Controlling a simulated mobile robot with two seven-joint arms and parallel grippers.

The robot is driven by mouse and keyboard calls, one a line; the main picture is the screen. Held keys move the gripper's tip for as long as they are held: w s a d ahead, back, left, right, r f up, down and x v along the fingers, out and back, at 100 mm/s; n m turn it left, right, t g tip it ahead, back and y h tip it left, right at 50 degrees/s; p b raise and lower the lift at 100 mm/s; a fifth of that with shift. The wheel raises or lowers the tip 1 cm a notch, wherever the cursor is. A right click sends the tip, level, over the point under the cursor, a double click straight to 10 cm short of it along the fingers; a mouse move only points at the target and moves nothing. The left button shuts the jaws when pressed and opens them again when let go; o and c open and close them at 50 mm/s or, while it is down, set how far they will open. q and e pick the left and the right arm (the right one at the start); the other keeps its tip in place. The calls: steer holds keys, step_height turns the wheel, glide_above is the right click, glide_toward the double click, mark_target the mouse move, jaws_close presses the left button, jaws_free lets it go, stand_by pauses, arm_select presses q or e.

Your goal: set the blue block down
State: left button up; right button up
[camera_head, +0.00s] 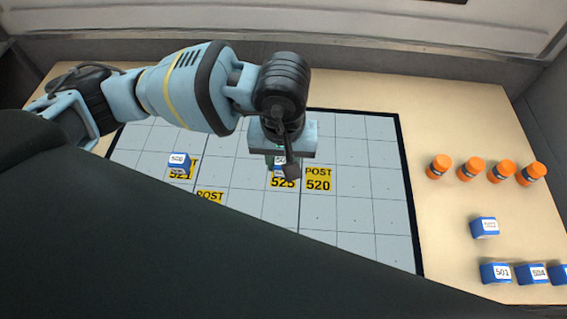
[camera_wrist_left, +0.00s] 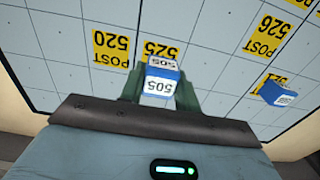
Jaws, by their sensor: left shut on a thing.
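My left gripper (camera_head: 281,158) points down over the gridded map board (camera_head: 356,215), at the yellow POST 525 label (camera_head: 283,183). It is shut on a blue block with a white label (camera_head: 280,160). In the left wrist view the block (camera_wrist_left: 160,85) reads 505 and sits between the dark green fingers. It covers part of the POST 525 label (camera_wrist_left: 160,50) there. I cannot tell whether its underside touches the board. My right gripper is not in view.
Another blue block (camera_head: 179,160) stands on the board at the 521 label (camera_head: 181,174). The POST 520 label (camera_head: 318,180) is bare. Several orange-capped cylinders (camera_head: 470,168) and blue blocks (camera_head: 495,272) stand on the table to the right. The board's right part is clear.

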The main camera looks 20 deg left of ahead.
arm_select(q)
steer(key=shift+w, duration=0.15)
steer(key=shift+w, duration=0.35)
steer(key=shift+s+f, duration=0.1)
steer(key=shift+f, duration=1.7)
steer(key=shift+f, duration=0.15)
steer(key=o, duration=1)
steer(key=shift+c, duration=0.2)
step_height(320, 180, up, 12)
steer(key=shift+r+p, duration=0.2)
steer(key=shift+p, duration=0.1)
